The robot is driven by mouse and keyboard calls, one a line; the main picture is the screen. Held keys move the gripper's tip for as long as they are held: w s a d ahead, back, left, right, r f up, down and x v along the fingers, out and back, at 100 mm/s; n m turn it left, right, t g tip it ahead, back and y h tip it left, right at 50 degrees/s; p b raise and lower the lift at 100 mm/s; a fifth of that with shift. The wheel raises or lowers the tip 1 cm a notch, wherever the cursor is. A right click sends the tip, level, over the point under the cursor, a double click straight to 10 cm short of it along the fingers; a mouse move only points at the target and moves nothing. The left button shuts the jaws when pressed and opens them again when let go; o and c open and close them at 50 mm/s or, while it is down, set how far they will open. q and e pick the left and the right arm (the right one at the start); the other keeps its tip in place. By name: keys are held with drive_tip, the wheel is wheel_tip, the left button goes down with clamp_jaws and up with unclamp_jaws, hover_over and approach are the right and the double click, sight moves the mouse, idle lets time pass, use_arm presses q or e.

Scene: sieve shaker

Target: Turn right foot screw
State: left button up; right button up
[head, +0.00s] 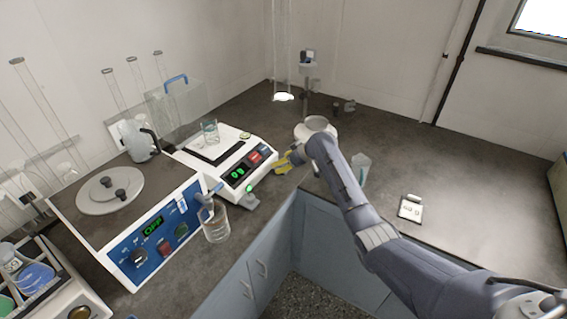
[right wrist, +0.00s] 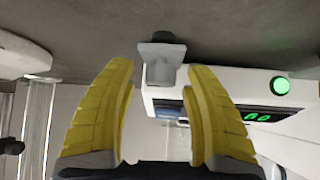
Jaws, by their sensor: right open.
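The white balance (head: 222,165) stands on the dark bench with green digits on its front panel; part of it also shows in the right wrist view (right wrist: 300,140). My right gripper (head: 290,160) is at the balance's right front corner, its yellow fingers open. In the right wrist view, the grey foot screw with a dark end (right wrist: 160,62) appears in the gap between the open fingertips (right wrist: 160,68). No contact with either finger is visible. In the head view I cannot make out this screw behind the gripper. My left gripper is not in view.
A glass beaker (head: 209,130) stands on the balance. A white-labelled item (head: 411,208) lies on the right bench, which is mostly clear.

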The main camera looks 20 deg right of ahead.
drive_tip(key=shift+c, duration=0.3)
clamp_jaws()
drive_tip(key=shift+m+t+h, duration=0.6)
drive_tip(key=shift+m+h, duration=0.4)
drive_tip(key=shift+m, duration=0.5)
drive_tip(key=shift+o, duration=0.3)
unclamp_jaws()
